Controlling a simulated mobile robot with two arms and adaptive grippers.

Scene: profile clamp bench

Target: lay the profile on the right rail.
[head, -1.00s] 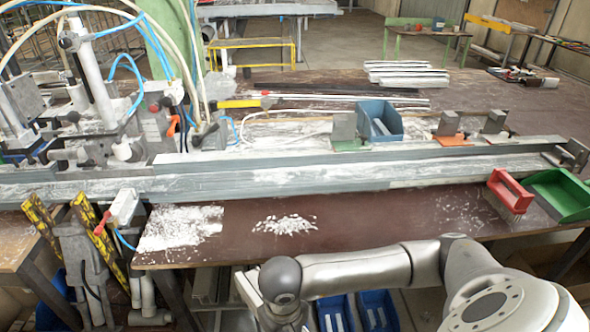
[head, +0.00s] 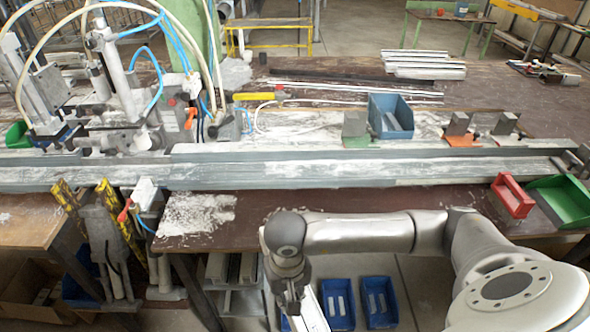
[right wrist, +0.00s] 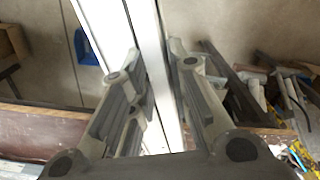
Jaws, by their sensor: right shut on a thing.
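My right gripper (head: 292,295) is in front of the bench's near edge, low in the head view. In the right wrist view, its two fingers (right wrist: 155,85) are shut on a long white profile (right wrist: 150,50). The profile (head: 311,312) shows partly at the bottom of the head view, over the floor and apart from the bench. Its far end is out of view. A long grey rail (head: 340,172), dusted white, runs along the front of the bench; its right part is bare of any profile. My left gripper is not in view.
A blue bin (head: 391,116) and clamp blocks stand behind the rail. A clamping machine (head: 125,110) fills the left. Blue bins (head: 378,300) lie below.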

